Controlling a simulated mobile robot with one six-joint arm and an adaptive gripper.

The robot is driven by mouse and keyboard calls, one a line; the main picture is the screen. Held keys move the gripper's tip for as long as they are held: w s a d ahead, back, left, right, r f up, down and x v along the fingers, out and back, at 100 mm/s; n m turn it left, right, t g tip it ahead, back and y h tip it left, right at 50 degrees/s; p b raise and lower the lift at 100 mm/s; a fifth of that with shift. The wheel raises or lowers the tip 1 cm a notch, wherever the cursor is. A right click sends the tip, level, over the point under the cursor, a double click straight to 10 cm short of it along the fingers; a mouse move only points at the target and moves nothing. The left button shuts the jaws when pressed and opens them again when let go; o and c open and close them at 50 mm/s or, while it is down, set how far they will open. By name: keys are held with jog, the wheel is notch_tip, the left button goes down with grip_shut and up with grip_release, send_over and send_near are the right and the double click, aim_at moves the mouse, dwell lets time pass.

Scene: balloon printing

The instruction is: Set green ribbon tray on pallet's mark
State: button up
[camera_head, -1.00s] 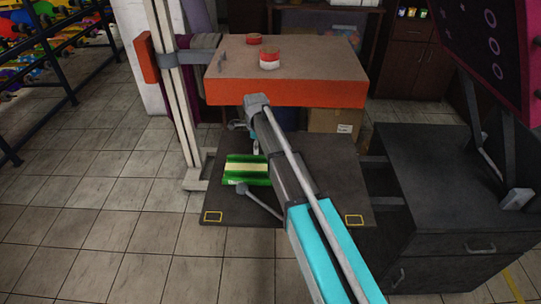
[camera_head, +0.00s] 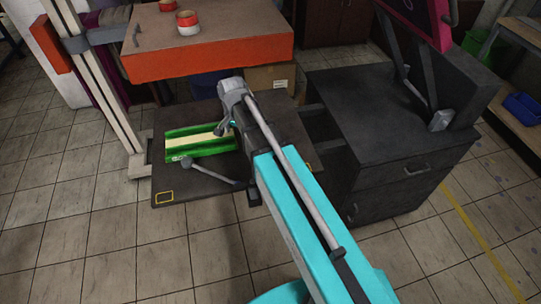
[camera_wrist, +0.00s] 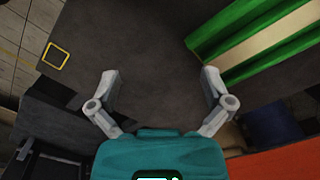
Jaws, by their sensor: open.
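The green ribbon tray (camera_head: 200,142), green with a pale cream strip along its middle, lies on the dark pallet (camera_head: 205,192). In the wrist view the tray (camera_wrist: 255,40) is at the upper right, partly cut off by the frame. A yellow square mark (camera_head: 165,197) is at the pallet's front left corner. Another yellow mark (camera_head: 308,167) is at the right, partly behind my arm; a mark also shows at the wrist view's left (camera_wrist: 55,55). My gripper (camera_wrist: 160,75) is open and empty above bare pallet; one fingertip appears close to the tray's edge.
An orange-sided table (camera_head: 210,62) with red-and-white rolls (camera_head: 187,22) stands behind the pallet. A beige post (camera_head: 110,95) rises at its left. A dark drawer cabinet (camera_head: 390,130) stands at the right. Tiled floor is clear at the front left.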

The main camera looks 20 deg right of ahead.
jog(key=s+d+n, duration=0.8)
jog(key=s, duration=0.4)
jog(key=shift+s, duration=0.25)
